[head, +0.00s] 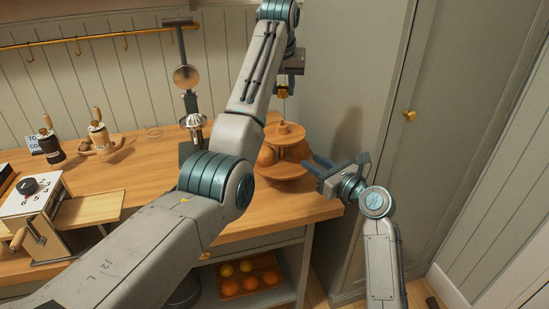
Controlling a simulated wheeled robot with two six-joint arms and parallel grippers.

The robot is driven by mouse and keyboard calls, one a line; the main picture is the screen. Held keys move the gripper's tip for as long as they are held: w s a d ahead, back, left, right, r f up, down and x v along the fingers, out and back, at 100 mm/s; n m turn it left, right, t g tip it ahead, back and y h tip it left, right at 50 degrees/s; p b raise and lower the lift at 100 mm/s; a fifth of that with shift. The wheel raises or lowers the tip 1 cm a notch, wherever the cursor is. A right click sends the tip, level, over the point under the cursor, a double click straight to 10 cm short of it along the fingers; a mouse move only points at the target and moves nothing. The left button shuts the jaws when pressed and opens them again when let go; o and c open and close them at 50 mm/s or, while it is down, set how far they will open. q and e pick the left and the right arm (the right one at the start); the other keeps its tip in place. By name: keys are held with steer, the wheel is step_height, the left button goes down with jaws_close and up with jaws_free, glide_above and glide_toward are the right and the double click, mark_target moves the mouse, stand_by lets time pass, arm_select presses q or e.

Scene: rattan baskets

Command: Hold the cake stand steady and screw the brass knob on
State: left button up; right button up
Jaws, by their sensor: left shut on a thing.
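The wooden cake stand (284,130) stands on the right end of the counter. It has tiers with round brown items on them and a thin post on top. My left gripper (284,88) is above the stand, shut on the small brass knob (282,91), which is apart from the post below it. My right gripper (311,164) is at the stand's right side, its fingers spread and pointing left toward the lower tier. Whether they touch the stand is unclear. My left arm hides part of the counter left of the stand.
The wooden counter (240,222) holds a box with a dial (30,195), wooden-handled tools (99,137) and a dark upright stand (188,100) at the back. A shelf below holds a tray of oranges (250,284). A tall grey cabinet (365,80) stands at right.

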glide_above(286, 160)
stand_by(0.8)
steer(key=shift+c, duration=0.5)
steer(key=shift+s, duration=0.1)
jaws_close()
